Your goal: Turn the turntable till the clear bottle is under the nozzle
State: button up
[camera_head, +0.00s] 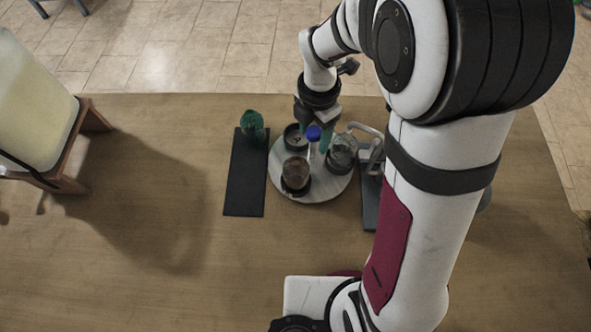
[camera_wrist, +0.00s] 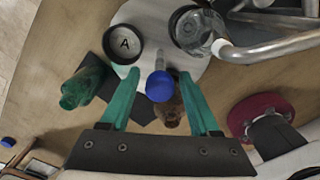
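The round pale turntable (camera_head: 325,188) stands mid-table and carries several things. The clear bottle (camera_head: 342,153) is at its right side; in the wrist view it (camera_wrist: 190,32) is at the top. The bent grey pipe with the nozzle (camera_head: 364,128) comes in from the right; in the wrist view its end (camera_wrist: 224,47) reaches the bottle's edge. I cannot tell whether they line up. A blue-capped post (camera_wrist: 160,84) rises from the turntable. My gripper (camera_wrist: 157,74) has its teal fingers apart, one each side of the post, with gaps visible.
A brown bottle (camera_head: 296,170) and a dark round holder marked A (camera_wrist: 124,43) are also on the turntable. A green bottle (camera_head: 251,121) stands on a dark mat (camera_head: 245,185) to the left. A pale drum (camera_head: 30,105) sits on a wooden stand far left. The front-left table is clear.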

jog(key=shift+r, duration=0.1)
notch_tip(320, 180, up, 7)
jog(key=shift+f, duration=0.1)
dwell(0.4)
jog(key=shift+s, duration=0.1)
jog(key=s+d+r+m+y, duration=0.1)
jog(key=s+d+m, duration=0.1)
jog(key=s+m, duration=0.8)
jog(key=s+d+r+m, duration=0.2)
jog(key=s+m, duration=0.8)
jog(key=m, duration=1.1)
jog(key=shift+s+m+y, duration=0.25)
jog(key=shift+m+y, duration=0.15)
